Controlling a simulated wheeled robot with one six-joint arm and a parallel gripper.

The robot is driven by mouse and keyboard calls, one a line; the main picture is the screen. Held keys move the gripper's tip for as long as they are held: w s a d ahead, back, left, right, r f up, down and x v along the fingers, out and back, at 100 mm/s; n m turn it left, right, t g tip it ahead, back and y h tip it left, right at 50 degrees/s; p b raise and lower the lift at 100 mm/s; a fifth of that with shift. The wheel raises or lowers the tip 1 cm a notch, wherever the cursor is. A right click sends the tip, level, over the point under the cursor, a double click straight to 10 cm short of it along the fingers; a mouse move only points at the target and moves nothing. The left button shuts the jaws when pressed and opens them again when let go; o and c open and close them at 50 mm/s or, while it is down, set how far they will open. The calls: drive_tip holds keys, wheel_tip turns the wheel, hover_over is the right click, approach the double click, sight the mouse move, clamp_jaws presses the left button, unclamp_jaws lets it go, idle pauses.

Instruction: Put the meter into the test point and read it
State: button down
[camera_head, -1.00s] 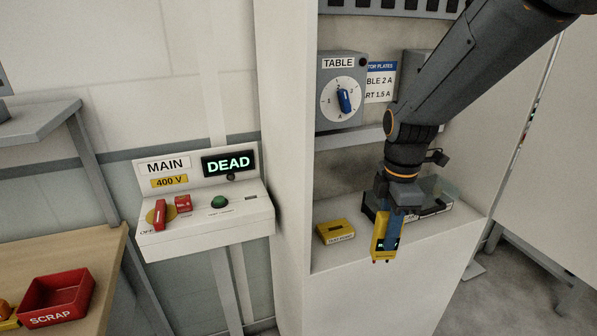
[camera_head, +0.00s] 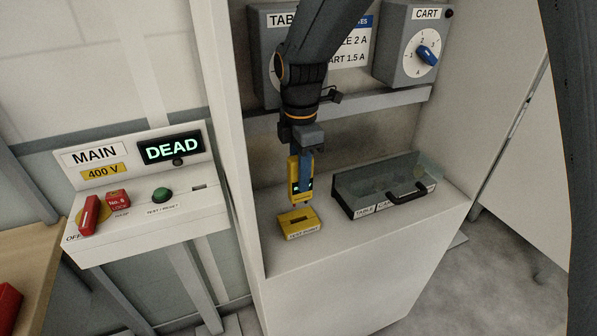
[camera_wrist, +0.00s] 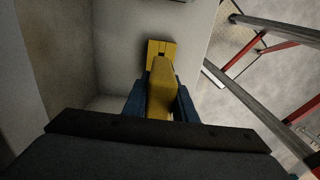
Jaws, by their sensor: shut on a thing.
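The yellow meter (camera_head: 295,190) hangs upright in my gripper (camera_head: 301,172), with a small dark display on its front. My gripper is shut on it; the blue fingers show on both sides of the meter (camera_wrist: 160,88) in the wrist view. The test point (camera_head: 299,223) is a yellow block with a dark slot in its top, on the white cabinet ledge. The meter is just above and behind it in the head view, and I cannot tell whether they touch. In the wrist view the test point (camera_wrist: 161,47) shows beyond the meter's end, its slot partly in view.
A clear-lidded box (camera_head: 385,186) with a black handle stands right of the test point on the ledge. The MAIN panel (camera_head: 135,196) at left reads DEAD, with a red switch and a green button. The CART dial (camera_head: 412,45) is on the back wall.

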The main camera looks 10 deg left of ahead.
sight(299, 197)
drive_tip(key=shift+s+a, duration=0.15)
drive_tip(key=shift+a, duration=0.05)
drive_tip(key=shift+f, duration=0.1)
drive_tip(key=shift+f+b, duration=0.75)
drive_tip(key=shift+f, duration=1.15)
drive_tip(key=shift+f, duration=0.1)
drive_tip(key=shift+f+b, duration=0.8)
drive_tip(key=shift+f, duration=0.8)
drive_tip(key=c, duration=1.4)
unclamp_jaws()
drive_tip(key=shift+o, duration=0.2)
drive_tip(key=shift+r, duration=0.1)
